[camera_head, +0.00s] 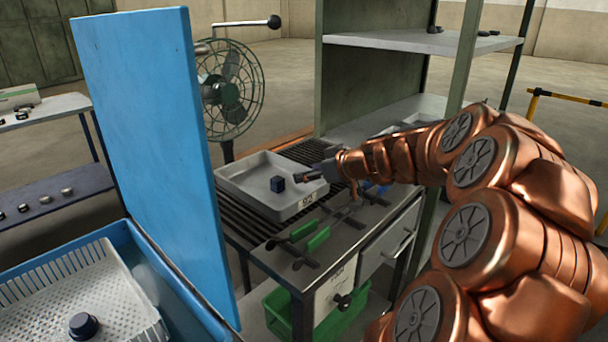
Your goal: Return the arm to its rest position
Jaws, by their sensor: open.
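My copper-coloured arm reaches in from the right of the head view, over the workbench (262,258). My gripper (312,176), dark and small at the arm's end, is open. It is near the right wall of a grey tray (250,203) marked 92.
A tall blue panel (150,150) stands left of the bench. A green fan (232,90) is behind it. Tools with green handles (318,239) lie on the bench front. A shelf unit (410,40) rises behind my arm. A white perforated basket (85,290) sits lower left.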

